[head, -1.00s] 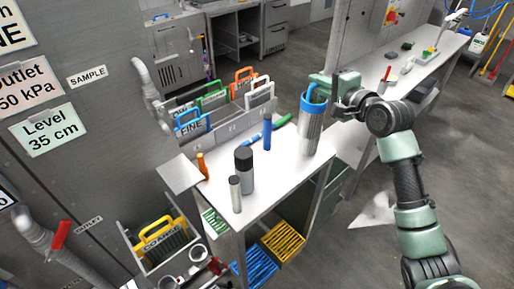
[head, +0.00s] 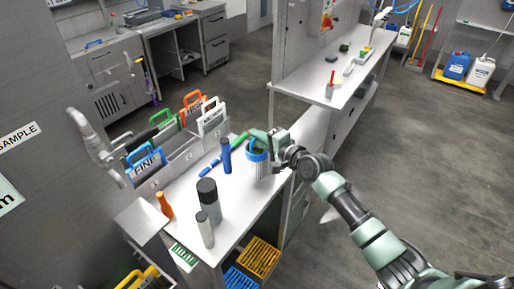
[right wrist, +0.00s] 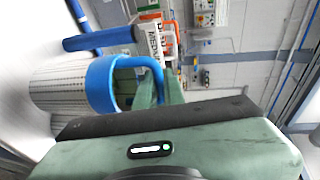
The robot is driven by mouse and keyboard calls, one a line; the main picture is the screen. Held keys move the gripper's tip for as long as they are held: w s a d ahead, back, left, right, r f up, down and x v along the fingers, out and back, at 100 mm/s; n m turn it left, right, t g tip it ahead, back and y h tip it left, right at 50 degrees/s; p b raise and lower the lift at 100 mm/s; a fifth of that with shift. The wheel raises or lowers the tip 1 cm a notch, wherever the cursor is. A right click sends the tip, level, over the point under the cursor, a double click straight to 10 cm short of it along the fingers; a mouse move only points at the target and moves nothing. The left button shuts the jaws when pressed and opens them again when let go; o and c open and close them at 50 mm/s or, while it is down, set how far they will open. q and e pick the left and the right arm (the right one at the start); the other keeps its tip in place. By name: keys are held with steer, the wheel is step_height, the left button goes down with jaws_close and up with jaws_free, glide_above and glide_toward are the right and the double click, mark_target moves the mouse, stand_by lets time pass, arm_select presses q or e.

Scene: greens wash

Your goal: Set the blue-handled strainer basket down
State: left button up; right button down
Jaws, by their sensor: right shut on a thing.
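The strainer basket (head: 257,169) is a metal mesh cylinder with a blue rim and blue hooked handle. In the head view it is at the right edge of the white work table, just right of a dark blue bottle (head: 226,157). My right gripper (head: 264,141) is shut on its blue handle at the top. In the right wrist view the basket (right wrist: 62,90) fills the left side, its blue handle running to the fingers (right wrist: 158,92). I cannot tell whether its base touches the table. My left gripper is not in view.
A black-and-grey bottle (head: 207,194), a small grey bottle (head: 204,229) and an orange bottle (head: 165,206) stand on the table (head: 242,208). A rack (head: 185,160) with coloured-handled panels is behind. Free tabletop lies in front of the basket. Yellow (head: 259,257) and blue crates are below.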

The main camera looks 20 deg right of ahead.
mark_target(258, 148)
steer(key=shift+f, duration=0.35)
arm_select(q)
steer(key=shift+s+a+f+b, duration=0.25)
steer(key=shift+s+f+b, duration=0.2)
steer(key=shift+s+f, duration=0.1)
arm_select(e)
step_height(258, 148, down, 4)
steer(key=shift+r, duration=0.15)
steer(key=shift+f, duration=0.2)
steer(key=c, duration=1.5)
jaws_free()
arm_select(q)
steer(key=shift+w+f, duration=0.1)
